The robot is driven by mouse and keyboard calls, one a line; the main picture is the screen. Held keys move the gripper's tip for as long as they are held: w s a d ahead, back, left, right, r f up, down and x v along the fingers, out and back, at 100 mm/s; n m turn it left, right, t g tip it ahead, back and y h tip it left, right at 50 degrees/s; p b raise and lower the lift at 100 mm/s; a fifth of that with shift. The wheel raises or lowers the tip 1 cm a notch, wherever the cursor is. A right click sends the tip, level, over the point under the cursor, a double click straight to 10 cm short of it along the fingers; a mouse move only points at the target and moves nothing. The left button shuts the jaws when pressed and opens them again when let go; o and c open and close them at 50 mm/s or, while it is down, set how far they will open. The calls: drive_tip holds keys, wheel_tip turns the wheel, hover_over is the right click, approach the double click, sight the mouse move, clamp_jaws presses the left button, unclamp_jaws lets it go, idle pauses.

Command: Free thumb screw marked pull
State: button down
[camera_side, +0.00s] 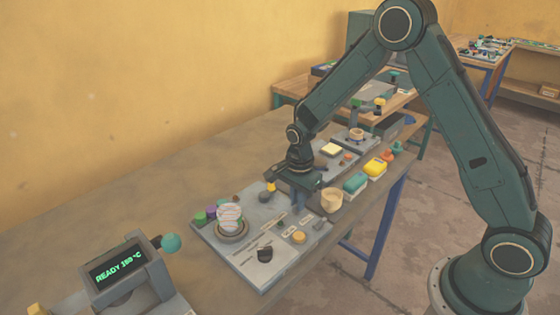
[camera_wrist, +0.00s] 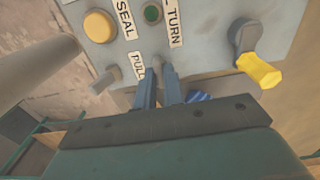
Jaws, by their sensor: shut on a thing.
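The PULL label (camera_wrist: 138,66) lies on the grey panel (camera_wrist: 200,45) in the wrist view, just left of my fingertips.
An orange button (camera_wrist: 100,26) marked SEAL, a green button (camera_wrist: 152,13) near TURN and a yellow-ended lever (camera_wrist: 258,70) surround my gripper. A beige cup (camera_side: 331,201) stands close right of it. A READY display (camera_side: 118,262) stands at front left.

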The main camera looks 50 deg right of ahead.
drive_tip(key=shift+n, duration=0.3)
drive_tip(key=n, duration=0.8)
drive_tip(key=shift+n, duration=0.4)
drive_tip(key=n, duration=0.4)
drive_tip(key=shift+n, duration=2.2)
drive_tip(key=c, duration=1.5)
unclamp_jaws()
